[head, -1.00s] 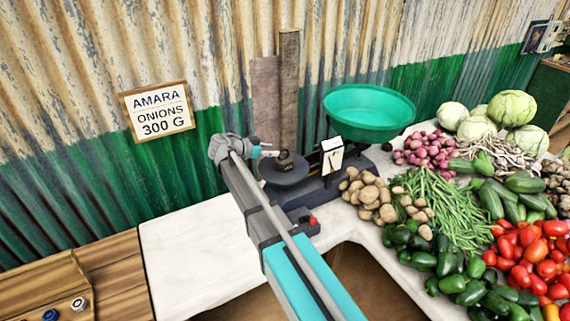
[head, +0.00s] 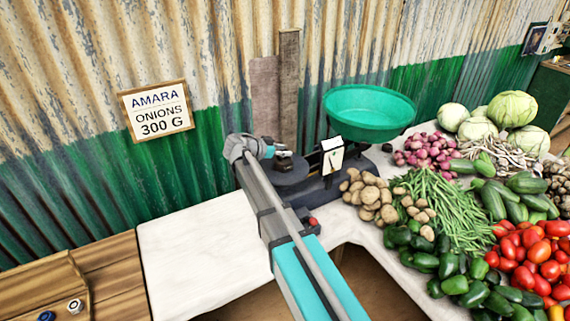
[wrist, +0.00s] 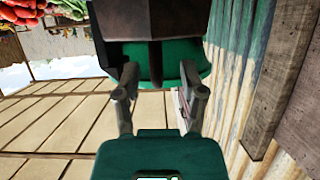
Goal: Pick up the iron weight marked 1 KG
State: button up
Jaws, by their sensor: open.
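The iron weight (head: 284,162) is a small dark piece on the round dark plate (head: 288,177) of the scale, left of the green pan. Its marking is not readable now. My gripper (head: 274,151) is at the weight's upper left in the head view and partly covers it. In the wrist view my gripper (wrist: 158,78) is open, with its two fingers apart. A large dark brown block, which looks like the weight (wrist: 120,27), fills the top middle just beyond the fingertips. A narrower dark part reaches down between the fingers. I cannot tell whether either finger touches it.
The green pan (head: 368,113) stands on the right of the scale, with a white dial (head: 332,157) in front. Potatoes (head: 371,198) and other vegetables lie to the right. The white cloth (head: 195,250) on the left is clear. A corrugated wall (head: 200,60) stands close behind.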

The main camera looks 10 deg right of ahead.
jog(key=shift+c, duration=0.3)
grip_shut()
dwell(0.3)
